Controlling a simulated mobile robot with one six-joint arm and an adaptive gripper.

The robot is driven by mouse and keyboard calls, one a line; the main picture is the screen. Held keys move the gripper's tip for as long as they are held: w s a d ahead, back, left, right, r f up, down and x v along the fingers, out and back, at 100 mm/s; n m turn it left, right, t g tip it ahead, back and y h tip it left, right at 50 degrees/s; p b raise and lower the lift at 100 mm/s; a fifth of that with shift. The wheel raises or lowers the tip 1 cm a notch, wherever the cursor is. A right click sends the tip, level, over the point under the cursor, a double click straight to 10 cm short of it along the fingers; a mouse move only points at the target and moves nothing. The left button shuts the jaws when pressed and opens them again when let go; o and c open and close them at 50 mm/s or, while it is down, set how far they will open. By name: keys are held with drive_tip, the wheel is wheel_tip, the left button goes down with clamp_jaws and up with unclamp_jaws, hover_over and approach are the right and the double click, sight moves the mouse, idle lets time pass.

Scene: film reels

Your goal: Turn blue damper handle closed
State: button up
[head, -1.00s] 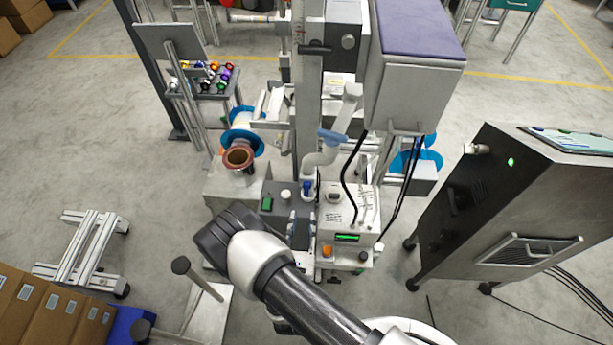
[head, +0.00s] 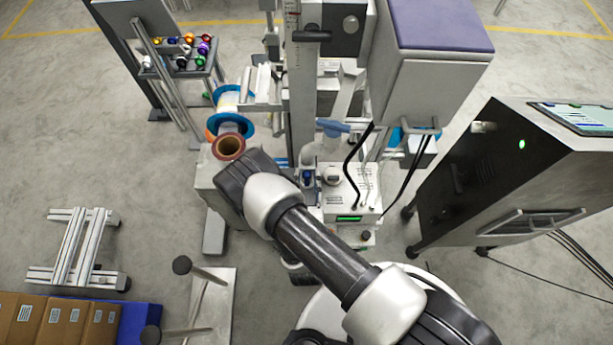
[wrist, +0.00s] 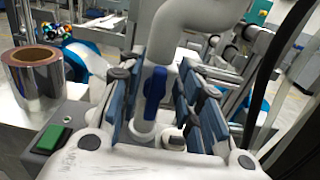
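The blue damper handle (wrist: 155,84) stands upright on a white pipe in the wrist view. It also shows as a small blue upright piece (head: 307,177) in the head view, right of my wrist. My gripper (wrist: 160,92) is open, its blue-padded fingers spread to the left and right of the handle in the picture. A gap shows on each side of the handle, and I see no contact. I cannot tell how far the handle is between the fingers in depth. In the head view my dark wrist hides the fingers.
A copper-coloured reel (head: 229,147) stands left of my wrist. A dark cabinet (head: 510,180) stands further right.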

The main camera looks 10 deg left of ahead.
drive_tip(key=shift+c, duration=0.5)
clamp_jaws()
drive_tip(key=shift+a, duration=0.1)
drive_tip(key=n, duration=0.2)
drive_tip(key=a+n+b, duration=0.1)
drive_tip(key=n, duration=0.1)
drive_tip(key=n+b, duration=0.1)
drive_tip(key=n, duration=0.1)
drive_tip(key=shift+s+a+f, duration=0.15)
drive_tip(key=shift+a+f, duration=0.05)
drive_tip(key=shift+f, duration=0.05)
drive_tip(key=n+b, duration=0.1)
drive_tip(key=n, duration=0.3)
drive_tip(key=f+n+b, duration=0.1)
drive_tip(key=n, duration=0.2)
drive_tip(key=a+f+n+b, duration=0.1)
drive_tip(key=n, duration=0.3)
drive_tip(key=shift+s+a+n, duration=0.1)
drive_tip(key=shift+s+n, duration=0.05)
drive_tip(key=shift+n, duration=0.15)
